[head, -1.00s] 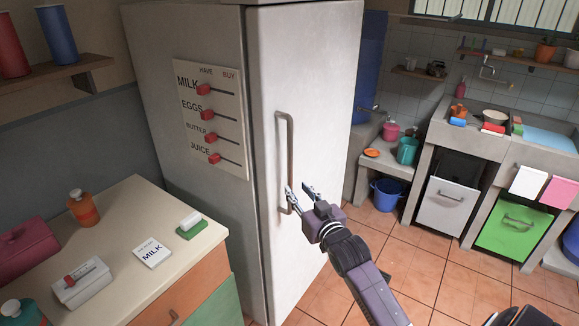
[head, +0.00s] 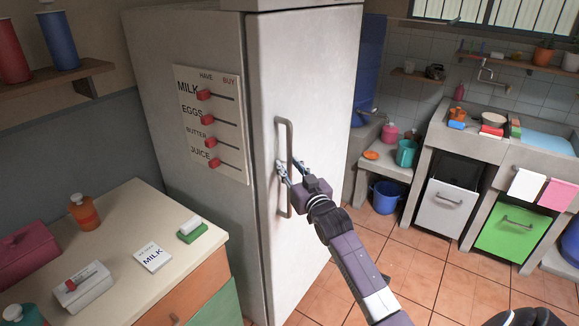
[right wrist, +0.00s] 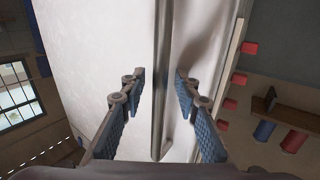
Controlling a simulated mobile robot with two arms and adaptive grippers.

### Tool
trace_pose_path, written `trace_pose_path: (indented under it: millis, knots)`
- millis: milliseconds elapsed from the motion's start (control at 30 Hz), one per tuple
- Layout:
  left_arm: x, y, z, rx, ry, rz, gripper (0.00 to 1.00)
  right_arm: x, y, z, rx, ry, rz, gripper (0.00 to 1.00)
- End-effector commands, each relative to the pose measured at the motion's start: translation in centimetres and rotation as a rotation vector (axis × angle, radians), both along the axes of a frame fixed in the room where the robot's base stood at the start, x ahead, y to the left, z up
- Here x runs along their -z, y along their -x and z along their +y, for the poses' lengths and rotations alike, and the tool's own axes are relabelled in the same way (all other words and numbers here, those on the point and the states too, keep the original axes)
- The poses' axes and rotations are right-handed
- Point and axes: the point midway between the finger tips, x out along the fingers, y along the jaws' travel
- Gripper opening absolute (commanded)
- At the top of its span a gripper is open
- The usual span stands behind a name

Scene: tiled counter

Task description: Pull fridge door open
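The fridge door (head: 325,110) is a tall off-white panel, and it looks closed against the fridge body (head: 195,70). A long vertical metal handle (head: 286,140) is mounted near the door's left edge. My right gripper (head: 288,169) is at the middle of the handle, with its fingers apart. In the right wrist view the handle (right wrist: 161,85) runs between the two open fingertips (right wrist: 158,78), with visible gaps on both sides. My left gripper is not in view.
A counter (head: 120,215) with an orange bottle (head: 83,212), a milk card (head: 152,257) and a sponge (head: 191,229) stands at the left. A blue bucket (head: 387,196) and sink units stand at the right. Tiled floor (head: 410,250) is clear before the door.

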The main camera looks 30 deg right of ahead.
Motion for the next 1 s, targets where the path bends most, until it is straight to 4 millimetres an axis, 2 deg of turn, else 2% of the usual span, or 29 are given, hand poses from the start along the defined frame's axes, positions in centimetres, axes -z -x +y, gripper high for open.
trace_pose_path:
  millis: [133, 400, 1000]
  knots:
    - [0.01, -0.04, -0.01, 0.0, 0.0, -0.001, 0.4, 0.01, 0.02, 0.01, 0.0, 0.0, 0.0, 0.28]
    - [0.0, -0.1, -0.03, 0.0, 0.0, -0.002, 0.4, 0.02, 0.04, 0.02, 0.0, 0.0, 0.0, 0.0]
    - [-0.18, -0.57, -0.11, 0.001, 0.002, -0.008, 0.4, 0.06, 0.17, 0.18, 0.0, -0.001, 0.001, 0.0]
